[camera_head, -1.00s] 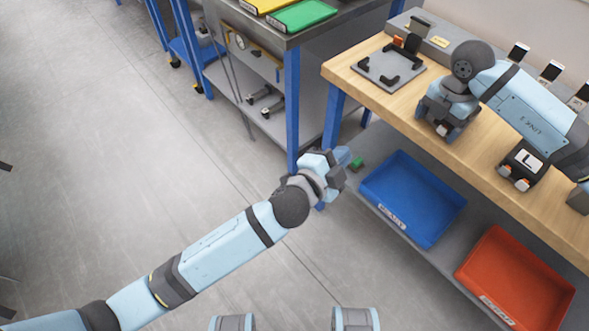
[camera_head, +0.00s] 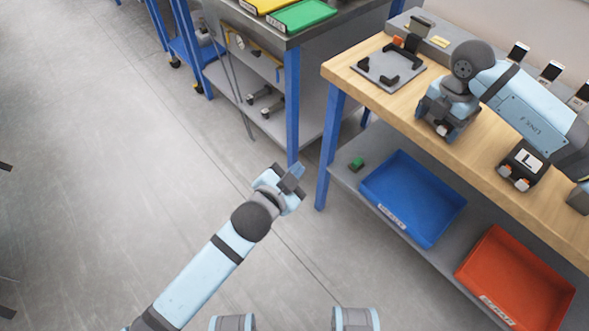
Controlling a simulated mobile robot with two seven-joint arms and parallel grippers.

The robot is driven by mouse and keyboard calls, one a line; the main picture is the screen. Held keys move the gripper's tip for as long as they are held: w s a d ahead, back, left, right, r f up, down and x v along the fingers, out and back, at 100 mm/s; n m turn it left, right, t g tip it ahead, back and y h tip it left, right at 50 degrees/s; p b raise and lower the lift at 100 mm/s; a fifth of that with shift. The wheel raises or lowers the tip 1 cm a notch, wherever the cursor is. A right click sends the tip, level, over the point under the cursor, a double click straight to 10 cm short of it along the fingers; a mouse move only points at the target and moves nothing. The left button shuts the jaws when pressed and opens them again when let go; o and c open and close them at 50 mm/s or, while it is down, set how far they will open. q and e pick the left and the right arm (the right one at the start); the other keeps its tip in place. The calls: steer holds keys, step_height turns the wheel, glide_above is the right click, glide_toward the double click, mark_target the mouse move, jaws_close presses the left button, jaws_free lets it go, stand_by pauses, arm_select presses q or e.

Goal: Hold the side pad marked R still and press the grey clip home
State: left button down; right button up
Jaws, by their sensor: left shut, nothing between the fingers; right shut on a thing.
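My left gripper (camera_head: 295,177) is shut and empty, over the floor in front of the workbench and away from everything on it. My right gripper (camera_head: 441,126) points down at the bench top, shut on a mostly hidden thing with a small pale part showing. I cannot read any mark on it. No R mark shows in view. A dark block marked L (camera_head: 525,163) stands on the bench to the right of my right gripper. I cannot pick out the grey clip for certain.
A grey plate with black brackets (camera_head: 372,66) lies on the wooden bench (camera_head: 488,143), behind and left of my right gripper. The lower shelf bears a green block (camera_head: 357,164), a blue tray (camera_head: 374,202) and a red tray (camera_head: 480,262).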

steer(key=o, duration=0.9)
steer(key=shift+f, duration=0.1)
step_height(320, 180, up, 12)
